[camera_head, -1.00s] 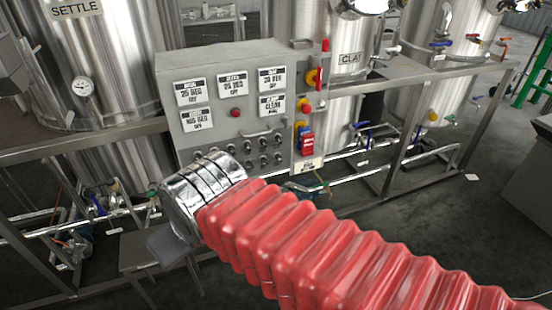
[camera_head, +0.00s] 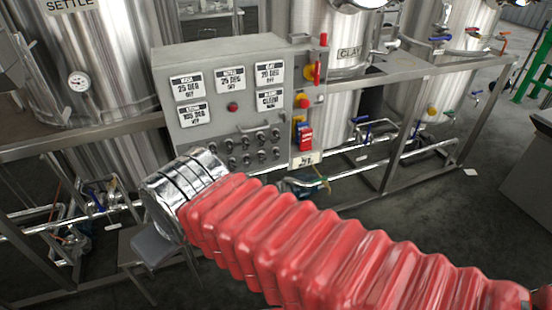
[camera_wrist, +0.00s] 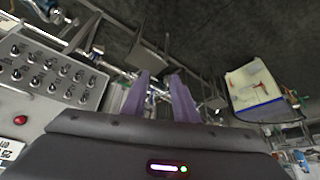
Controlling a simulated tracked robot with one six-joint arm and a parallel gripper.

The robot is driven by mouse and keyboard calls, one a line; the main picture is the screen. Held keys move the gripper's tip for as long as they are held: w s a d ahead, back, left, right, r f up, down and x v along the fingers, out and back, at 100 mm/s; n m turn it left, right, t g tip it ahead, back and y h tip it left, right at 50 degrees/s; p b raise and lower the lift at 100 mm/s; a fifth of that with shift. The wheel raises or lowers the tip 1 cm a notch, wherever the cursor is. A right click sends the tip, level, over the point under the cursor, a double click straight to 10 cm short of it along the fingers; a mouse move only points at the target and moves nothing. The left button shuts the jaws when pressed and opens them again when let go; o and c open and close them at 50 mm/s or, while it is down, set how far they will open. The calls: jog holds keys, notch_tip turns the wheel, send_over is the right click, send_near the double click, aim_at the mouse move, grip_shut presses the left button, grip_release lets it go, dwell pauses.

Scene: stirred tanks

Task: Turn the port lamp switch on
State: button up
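A grey control panel (camera_head: 207,138) stands in front of the tanks in the head view.
A red button (camera_head: 232,107) sits above the switches, with a grey handle between. Red and yellow switches (camera_head: 304,103) are on the panel's right side. A grey stool (camera_head: 151,243) stands below left. Steel rails and pipes surround the panel. A pale crate (camera_wrist: 252,90) shows in the wrist view.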

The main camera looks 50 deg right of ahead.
jog(key=w+d+f+t+h, duration=0.1)
jog(key=w+d+f+h, duration=0.15)
jog(key=w+d, duration=0.45)
jog(key=w+d+f+t+h, duration=0.1)
jog(key=w+d+f+t, duration=0.15)
jog(key=d, duration=0.85)
jog(key=w+d+f+t+h, duration=0.1)
jog(key=w+d+f+h, duration=0.1)
jog(key=w+d+f, duration=0.5)
jog(key=t+h, duration=0.4)
jog(key=t, duration=0.2)
send_near(278, 156)
jog(key=shift+g+y, duration=0.25)
jog(key=v, duration=0.5)
jog(key=shift+s+r, duration=0.1)
jog(key=shift+r, duration=0.3)
jog(key=x, duration=1.3)
jog(key=shift+w+d, duration=0.25)
jog(key=shift+w, duration=0.1)
